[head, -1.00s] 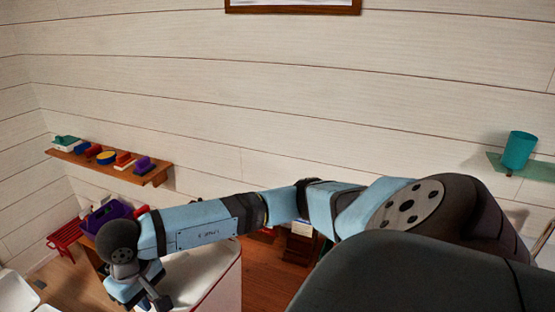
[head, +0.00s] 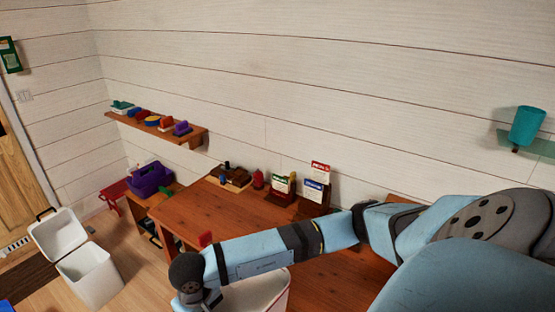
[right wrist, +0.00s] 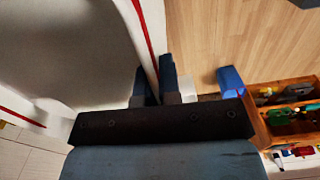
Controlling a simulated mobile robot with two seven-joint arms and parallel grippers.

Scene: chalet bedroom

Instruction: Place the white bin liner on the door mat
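The white bin liner (head: 265,287), with a red edge, hangs beside my right gripper at the bottom of the head view, partly hidden behind my arm. In the right wrist view its pale wall and red edge (right wrist: 145,35) fill the left side. My right gripper (right wrist: 157,82) is shut on its edge, one finger on each side; the gripper is cut off at the bottom of the head view. The dark brown door mat (head: 30,281) lies on the floor at the far left, near the wooden door (head: 22,165). My left gripper is not in view.
A white bin (head: 93,275) with a raised lid stands on the floor beside the mat. A wooden desk (head: 225,212) stands against the wall, with a purple basket (head: 150,180) to its left. A wall shelf (head: 185,133) holds small coloured items. Wooden floor shows near the bin.

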